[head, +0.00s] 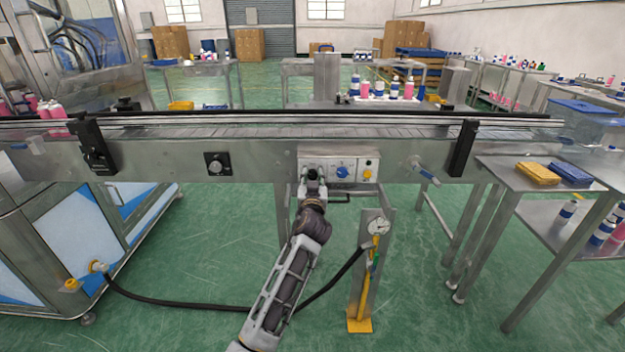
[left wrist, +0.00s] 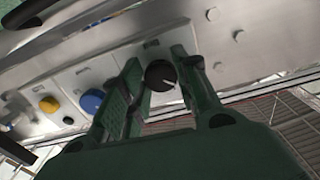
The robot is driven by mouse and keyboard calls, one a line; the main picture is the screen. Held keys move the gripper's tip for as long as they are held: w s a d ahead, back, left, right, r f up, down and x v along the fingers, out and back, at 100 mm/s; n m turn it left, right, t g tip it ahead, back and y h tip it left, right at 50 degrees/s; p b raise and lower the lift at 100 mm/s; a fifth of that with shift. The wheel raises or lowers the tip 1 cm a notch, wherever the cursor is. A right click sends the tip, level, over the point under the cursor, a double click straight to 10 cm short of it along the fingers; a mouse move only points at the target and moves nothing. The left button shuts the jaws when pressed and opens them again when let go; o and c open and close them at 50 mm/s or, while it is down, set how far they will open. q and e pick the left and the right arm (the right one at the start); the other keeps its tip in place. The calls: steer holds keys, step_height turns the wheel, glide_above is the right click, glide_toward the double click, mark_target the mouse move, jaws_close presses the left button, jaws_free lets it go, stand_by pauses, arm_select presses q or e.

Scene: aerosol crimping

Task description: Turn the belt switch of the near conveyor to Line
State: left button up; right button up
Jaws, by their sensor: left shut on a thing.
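The near conveyor (head: 262,158) runs across the head view. A control panel (head: 353,162) with a blue knob (head: 342,173) and a yellow button (head: 367,174) is on its front side. My left gripper (head: 313,176) is at the panel's left part and hides what is there. In the left wrist view, my left gripper (left wrist: 153,82) is shut on a round black knob (left wrist: 160,74) with a white pointer mark, which I take for the belt switch. The blue knob (left wrist: 91,101) and yellow button (left wrist: 48,104) are beside it. Labels are too small to read. My right gripper is out of view.
A separate black dial (head: 216,165) is on the conveyor side to the left. A metal table (head: 500,172) stands at right.

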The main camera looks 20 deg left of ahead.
arm_select(q)
steer(key=shift+r+m+p, duration=0.1)
steer(key=shift+m+p, duration=0.5)
steer(key=shift+m, duration=0.3)
steer(key=shift+m+p, duration=0.5)
steer(key=shift+m, duration=0.2)
steer(key=m+p, duration=0.3)
steer(key=m, duration=0.2)
steer(key=shift+a, duration=0.1)
steer(key=shift+m+p, duration=0.4)
steer(key=shift+m, duration=0.5)
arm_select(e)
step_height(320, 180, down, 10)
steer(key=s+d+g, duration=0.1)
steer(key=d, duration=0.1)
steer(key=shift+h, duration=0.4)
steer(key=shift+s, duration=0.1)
arm_select(q)
steer(key=o, duration=1)
